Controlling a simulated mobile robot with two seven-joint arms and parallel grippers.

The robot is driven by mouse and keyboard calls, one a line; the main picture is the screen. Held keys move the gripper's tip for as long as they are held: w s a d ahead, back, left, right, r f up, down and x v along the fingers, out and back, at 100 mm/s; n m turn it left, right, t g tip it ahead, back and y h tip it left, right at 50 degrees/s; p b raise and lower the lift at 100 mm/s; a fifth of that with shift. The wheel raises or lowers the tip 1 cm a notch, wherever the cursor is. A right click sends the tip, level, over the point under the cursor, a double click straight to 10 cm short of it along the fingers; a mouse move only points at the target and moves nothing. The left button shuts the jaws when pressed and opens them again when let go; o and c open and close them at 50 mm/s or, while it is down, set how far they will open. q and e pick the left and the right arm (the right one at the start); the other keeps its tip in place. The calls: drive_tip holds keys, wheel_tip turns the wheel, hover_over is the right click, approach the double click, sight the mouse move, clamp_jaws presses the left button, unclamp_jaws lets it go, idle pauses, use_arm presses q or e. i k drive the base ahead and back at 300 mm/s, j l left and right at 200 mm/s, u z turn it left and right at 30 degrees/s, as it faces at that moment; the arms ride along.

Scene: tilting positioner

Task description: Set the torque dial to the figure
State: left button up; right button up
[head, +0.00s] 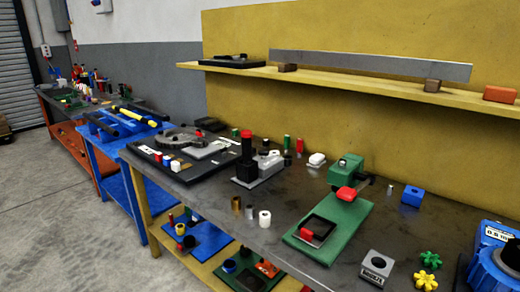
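A blue machine (482,268) stands at the right edge of the bench and is cut off by the frame. A pale label plate (497,234) on it carries dark characters that look like "0.5" followed by letters too small to read surely. Below the plate is a round dark part (512,259) in a blue ring, cut off by the frame; I cannot tell whether it is the torque dial. No dial pointer or setting can be read. Neither of my grippers shows in the head view.
A green fixture (325,226) with red parts stands further left. A shelf (350,79) runs above the dark bench (290,213).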

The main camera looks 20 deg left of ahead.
sight(263, 154)
drive_tip(key=i+j, duration=0.15)
drive_tip(key=j, duration=0.3)
drive_tip(key=i+j, duration=0.15)
drive_tip(key=j, duration=0.3)
drive_tip(key=i+j, duration=0.1)
drive_tip(key=j, duration=0.35)
drive_tip(key=i+j, duration=0.15)
drive_tip(key=j, duration=0.3)
drive_tip(key=i+j, duration=0.15)
drive_tip(key=j, duration=0.3)
drive_tip(key=i+j, duration=0.15)
drive_tip(key=j, duration=0.3)
drive_tip(key=i+j, duration=0.15)
drive_tip(key=j, duration=0.3)
drive_tip(key=i+j, duration=0.1)
drive_tip(key=j, duration=0.35)
